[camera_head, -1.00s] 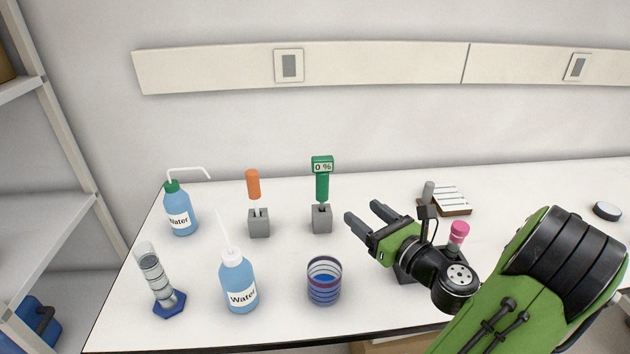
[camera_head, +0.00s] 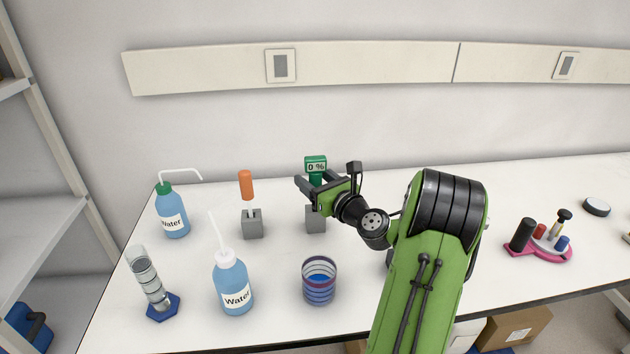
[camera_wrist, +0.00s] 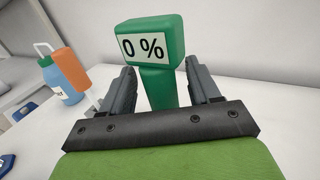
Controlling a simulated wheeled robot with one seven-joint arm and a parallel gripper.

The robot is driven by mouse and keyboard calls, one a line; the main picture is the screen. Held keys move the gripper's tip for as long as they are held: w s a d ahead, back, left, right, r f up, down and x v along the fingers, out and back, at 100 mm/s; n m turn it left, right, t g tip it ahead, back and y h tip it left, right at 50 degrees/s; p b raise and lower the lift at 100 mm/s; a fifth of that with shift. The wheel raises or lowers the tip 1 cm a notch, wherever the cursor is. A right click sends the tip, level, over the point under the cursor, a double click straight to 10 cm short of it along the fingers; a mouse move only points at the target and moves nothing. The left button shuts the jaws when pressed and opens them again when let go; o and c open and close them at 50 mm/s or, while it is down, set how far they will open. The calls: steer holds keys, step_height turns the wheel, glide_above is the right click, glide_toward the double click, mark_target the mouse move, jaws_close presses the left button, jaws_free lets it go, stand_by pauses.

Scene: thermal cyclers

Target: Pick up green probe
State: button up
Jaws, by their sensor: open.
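The green probe (camera_head: 316,164) stands upright in a grey block (camera_head: 315,219) towards the back of the table. Its head carries a display reading "0 %". In the wrist view the probe (camera_wrist: 158,88) has its stem between my two open fingers, with the head above them. My gripper (camera_head: 306,183) is at the probe's stem and hides part of it in the head view. In the wrist view my gripper's fingers (camera_wrist: 163,85) show a gap on each side of the stem. I cannot see the probe's lower end.
An orange-handled tool (camera_head: 246,186) stands in another grey block (camera_head: 252,225) to the left. Two water bottles (camera_head: 173,222) (camera_head: 234,285), a measuring cylinder (camera_head: 150,275) and a striped beaker (camera_head: 319,283) stand left and in front. A pink tray (camera_head: 540,252) is at the right.

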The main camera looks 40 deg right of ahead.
mark_target(316, 157)
steer(key=shift+s, duration=0.1)
steer(key=c, duration=0.6)
steer(key=shift+r, duration=0.1)
step_height(316, 157, up, 10)
steer(key=p, duration=0.5)
